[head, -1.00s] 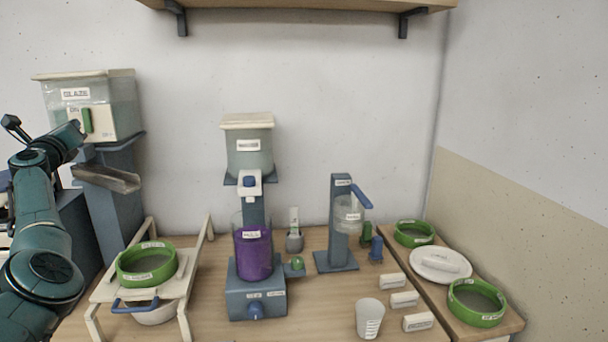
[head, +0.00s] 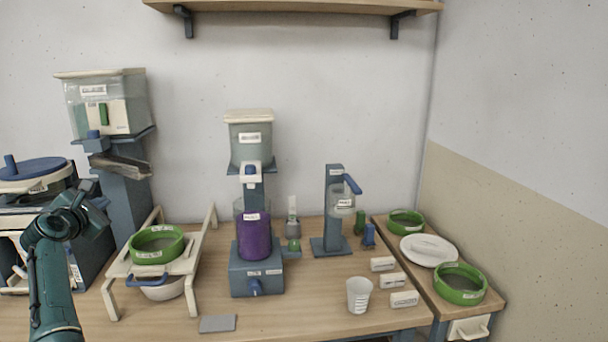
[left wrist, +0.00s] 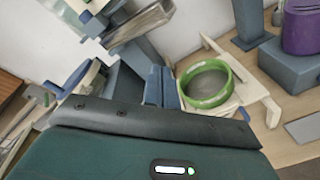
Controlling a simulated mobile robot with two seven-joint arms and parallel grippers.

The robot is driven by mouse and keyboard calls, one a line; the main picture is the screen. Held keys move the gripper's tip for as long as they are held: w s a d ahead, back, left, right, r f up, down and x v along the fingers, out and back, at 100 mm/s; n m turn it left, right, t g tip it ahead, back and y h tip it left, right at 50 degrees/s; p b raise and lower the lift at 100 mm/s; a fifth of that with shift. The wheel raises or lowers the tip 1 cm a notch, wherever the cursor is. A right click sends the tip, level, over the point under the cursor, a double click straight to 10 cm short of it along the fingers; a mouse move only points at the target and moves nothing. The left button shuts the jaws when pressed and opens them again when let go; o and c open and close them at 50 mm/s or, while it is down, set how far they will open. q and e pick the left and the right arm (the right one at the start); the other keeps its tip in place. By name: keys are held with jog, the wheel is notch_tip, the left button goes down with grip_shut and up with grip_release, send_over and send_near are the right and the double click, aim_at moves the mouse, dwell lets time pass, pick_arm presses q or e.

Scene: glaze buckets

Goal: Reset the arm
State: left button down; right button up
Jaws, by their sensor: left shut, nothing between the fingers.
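My left arm comes up from the bottom left of the head view. My left gripper (head: 92,190) is at its end, small and dark, in front of the dark gap between the blue-lidded machine and the blue tank stand. It is shut and empty. The left wrist view shows its two closed blue-grey fingers (left wrist: 161,86), with the green sieve (left wrist: 206,84) beyond them and to the right. In the head view that sieve (head: 157,245) sits on a white wooden rack (head: 192,262), to the right of the gripper. My right gripper is not in view.
The glaze tank (head: 108,103) with its metal chute (head: 120,165) stands behind the gripper. The blue-lidded machine (head: 34,169) is at left. A purple-filled mixer (head: 256,238), a dispenser stand (head: 333,210) and a white cup (head: 359,294) occupy the table. The front centre is mostly clear.

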pick_arm(q)
jog(key=s+d+f+m+g+h, duration=0.1)
jog(key=s+d+f+m+g, duration=0.2)
jog(key=s+d+f+m, duration=0.7)
jog(key=s+d+f+m+g+h, duration=0.1)
jog(key=s+d+f+m+g, duration=0.3)
jog(key=s+d+f+m, duration=0.6)
jog(key=s+d+f+m+g, duration=0.2)
jog(key=s+d+m, duration=0.2)
jog(key=s, duration=0.4)
jog(key=s+d+f+m+g+h, duration=0.1)
jog(key=s+d+f+m, duration=0.2)
jog(key=s+d, duration=0.35)
jog(key=s+d+f+m+g, duration=0.2)
jog(key=s+d+m, duration=0.15)
jog(key=s, duration=0.55)
jog(key=w+d+f+t+h, duration=0.1)
jog(key=w+d+f+t, duration=0.1)
jog(key=f, duration=0.3)
jog(key=w+d+f+m+t+h, duration=0.1)
jog(key=w+d+f+t, duration=0.1)
jog(key=f, duration=0.3)
jog(key=shift+w+t+h, duration=0.4)
jog(key=shift+w+t, duration=0.05)
jog(key=shift+t, duration=0.45)
